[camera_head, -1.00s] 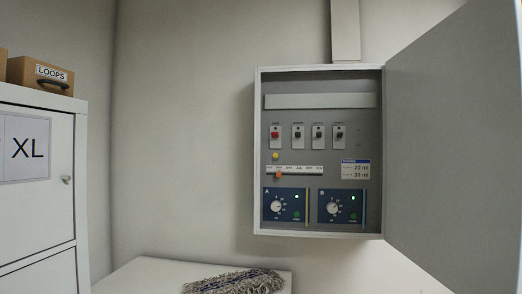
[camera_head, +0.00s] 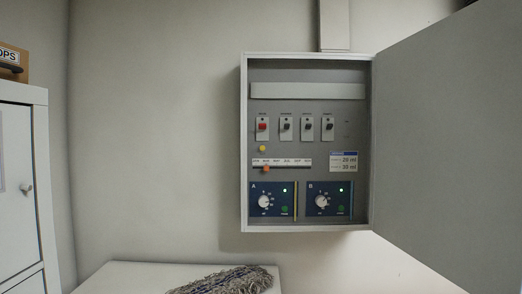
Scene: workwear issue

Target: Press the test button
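A grey wall cabinet (camera_head: 246,150) hangs with its door (camera_head: 445,140) swung open to the right. Inside, a row of several switches runs along the upper part; the leftmost switch (camera_head: 262,127) is red and the others are dark. A small yellow button (camera_head: 263,149) sits below the red switch. Below it is a label strip with an orange slider (camera_head: 266,168). Two blue modules, A (camera_head: 271,199) and B (camera_head: 328,199), each have a dial, a lit green light and a green button. The lettering is too small to tell which one is the test button. Neither gripper is in view.
A white surface (camera_head: 130,278) stands below and left of the cabinet, with a grey mop head (camera_head: 228,281) on it. A white locker (camera_head: 18,180) with a cardboard box (camera_head: 12,64) on top is at the left. The open door closes off the right side.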

